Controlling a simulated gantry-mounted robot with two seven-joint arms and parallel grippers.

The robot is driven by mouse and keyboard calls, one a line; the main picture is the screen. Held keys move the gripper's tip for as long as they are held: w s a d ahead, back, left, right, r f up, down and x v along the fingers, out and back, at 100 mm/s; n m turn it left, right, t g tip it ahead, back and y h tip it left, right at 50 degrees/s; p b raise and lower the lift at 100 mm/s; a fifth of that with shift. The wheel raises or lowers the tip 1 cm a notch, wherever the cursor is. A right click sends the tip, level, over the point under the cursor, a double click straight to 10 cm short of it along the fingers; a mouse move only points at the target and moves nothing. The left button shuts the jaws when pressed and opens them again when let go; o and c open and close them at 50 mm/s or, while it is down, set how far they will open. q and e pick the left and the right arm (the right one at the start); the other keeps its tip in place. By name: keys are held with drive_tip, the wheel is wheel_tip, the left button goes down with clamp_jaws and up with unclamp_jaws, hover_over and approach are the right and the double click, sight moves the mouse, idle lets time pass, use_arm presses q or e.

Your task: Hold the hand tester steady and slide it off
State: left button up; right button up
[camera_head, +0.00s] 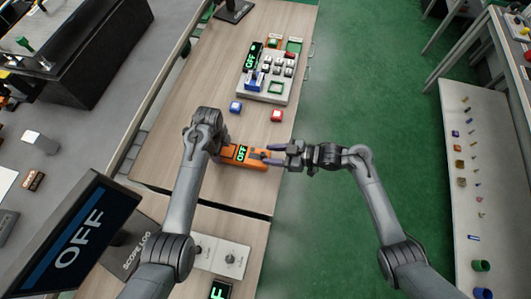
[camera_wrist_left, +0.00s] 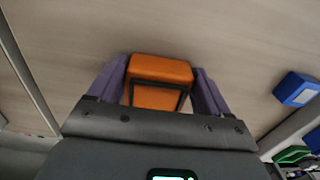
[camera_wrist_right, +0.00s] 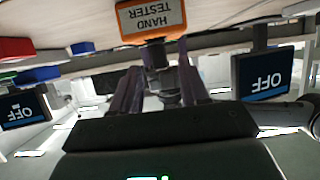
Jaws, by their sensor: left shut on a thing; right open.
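The hand tester (camera_head: 243,156) is an orange box on the wooden bench, with a small screen reading OFF in green. My left gripper (camera_wrist_left: 160,72) is shut on its left end, with a purple finger on each side; in the head view my wrist hides the grip. My right gripper (camera_head: 272,156) is open at the tester's right end.
A blue block (camera_head: 236,107) and a red block (camera_head: 277,116) lie behind the tester. A grey button panel (camera_head: 268,85) with an OFF screen stands further back. A large OFF monitor (camera_head: 75,235) is at front left. Green floor is open to the right.

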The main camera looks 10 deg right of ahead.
drive_tip(key=v, duration=0.8)
drive_tip(key=shift+s+d, duration=0.15)
drive_tip(key=shift+d, duration=0.25)
drive_tip(key=shift+r, duration=0.1)
use_arm(q)
drive_tip(key=o, duration=1.1)
